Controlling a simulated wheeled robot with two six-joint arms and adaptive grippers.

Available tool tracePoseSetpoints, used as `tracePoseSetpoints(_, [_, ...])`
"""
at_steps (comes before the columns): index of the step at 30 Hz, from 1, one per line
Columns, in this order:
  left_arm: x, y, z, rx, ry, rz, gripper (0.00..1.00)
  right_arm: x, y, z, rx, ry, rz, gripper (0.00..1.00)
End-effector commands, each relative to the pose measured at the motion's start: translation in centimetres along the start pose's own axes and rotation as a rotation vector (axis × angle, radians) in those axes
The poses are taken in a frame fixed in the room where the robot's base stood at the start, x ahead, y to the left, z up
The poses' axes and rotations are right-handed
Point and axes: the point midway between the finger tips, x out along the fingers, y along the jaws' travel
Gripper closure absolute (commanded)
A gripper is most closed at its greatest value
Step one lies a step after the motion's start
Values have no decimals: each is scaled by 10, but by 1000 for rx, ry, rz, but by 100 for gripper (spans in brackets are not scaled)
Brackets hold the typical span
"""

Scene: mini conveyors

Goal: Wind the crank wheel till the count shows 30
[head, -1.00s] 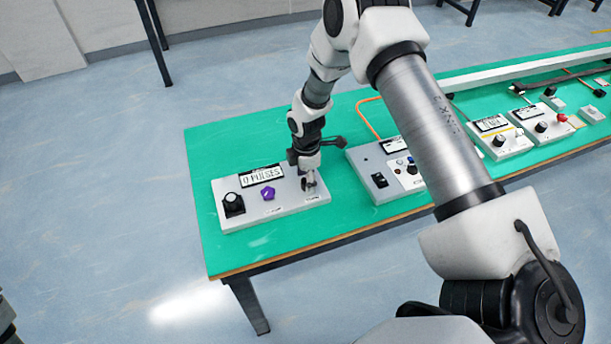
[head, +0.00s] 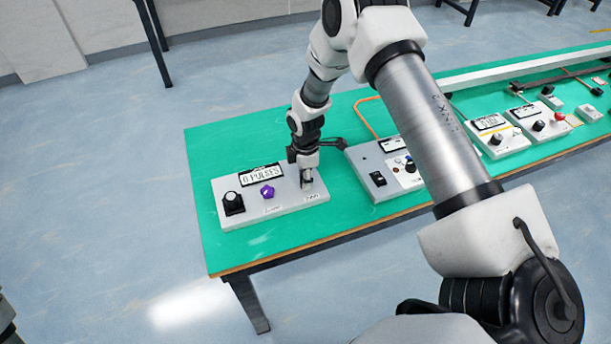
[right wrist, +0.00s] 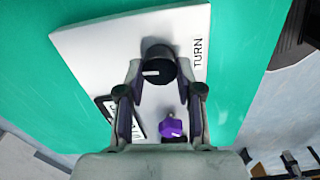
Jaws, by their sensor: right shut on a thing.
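The grey counter box (head: 290,207) lies at the left end of the green table. Its display (head: 261,174) reads 0 PULSES. My right gripper (head: 307,186) points down at the box's right end. In the right wrist view, its fingers (right wrist: 162,80) stand on either side of a round black knob with a white mark, the crank wheel (right wrist: 158,58), and are shut on it. A label by the wheel reads TURN. In the head view the gripper hides the wheel. My left gripper is not in view.
A purple knob (head: 267,192) and a black knob (head: 233,203) sit on the same box, left of my right gripper. Another control box (head: 380,193) stands close on the right. More boxes and a conveyor (head: 520,68) lie farther right. The table's left front is clear.

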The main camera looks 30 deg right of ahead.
Motion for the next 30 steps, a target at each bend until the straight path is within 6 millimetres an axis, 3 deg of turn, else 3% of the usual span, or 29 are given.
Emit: tracePoseSetpoints(30, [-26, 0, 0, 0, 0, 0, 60, 2, -2, 2, 922, -8, -9, 99])
